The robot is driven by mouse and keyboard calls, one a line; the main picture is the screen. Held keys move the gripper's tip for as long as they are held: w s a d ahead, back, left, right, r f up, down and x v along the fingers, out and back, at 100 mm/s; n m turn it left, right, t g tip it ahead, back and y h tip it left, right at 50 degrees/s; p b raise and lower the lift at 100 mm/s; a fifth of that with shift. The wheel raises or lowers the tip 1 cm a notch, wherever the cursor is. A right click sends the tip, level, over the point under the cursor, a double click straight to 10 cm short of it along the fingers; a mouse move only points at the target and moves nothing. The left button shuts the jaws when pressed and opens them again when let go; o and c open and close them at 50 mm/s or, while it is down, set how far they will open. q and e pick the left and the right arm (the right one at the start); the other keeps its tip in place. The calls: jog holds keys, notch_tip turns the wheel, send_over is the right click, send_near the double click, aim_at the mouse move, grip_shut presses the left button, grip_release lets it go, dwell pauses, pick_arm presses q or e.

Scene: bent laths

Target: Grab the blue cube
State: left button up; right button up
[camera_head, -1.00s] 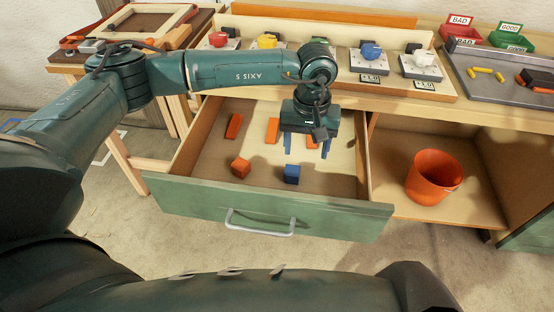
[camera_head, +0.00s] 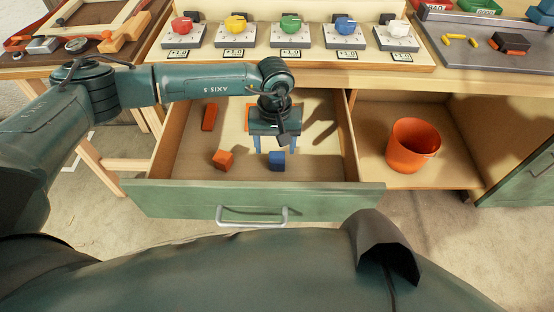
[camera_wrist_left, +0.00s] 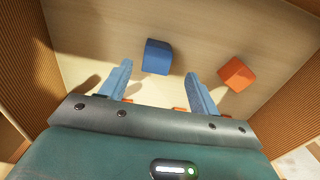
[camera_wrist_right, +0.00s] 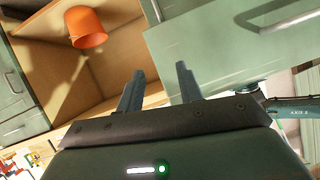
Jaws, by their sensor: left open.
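The blue cube (camera_head: 277,160) lies on the floor of the open drawer (camera_head: 250,200), towards its front. In the left wrist view the cube (camera_wrist_left: 157,57) sits just beyond the fingertips, in line with the gap between them. My left gripper (camera_head: 275,146) is open and empty, pointing down inside the drawer just behind the cube. Its two blue fingers also show in the left wrist view (camera_wrist_left: 158,74). My right gripper shows only in the right wrist view (camera_wrist_right: 159,72), fingers apart and empty, near the green drawer front.
An orange cube (camera_head: 222,160) lies left of the blue one. An orange lath (camera_head: 209,117) lies farther back in the drawer. The drawer walls enclose the left gripper. An orange bucket (camera_head: 412,146) stands on the shelf at right. Coloured knobs (camera_head: 290,28) line the bench above.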

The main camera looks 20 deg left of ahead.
aim_at(277, 157)
pick_arm(q)
jog(key=f, duration=0.5)
jog(key=shift+d+f, duration=0.1)
jog(key=shift+d, duration=0.15)
jog(key=c, duration=1.1)
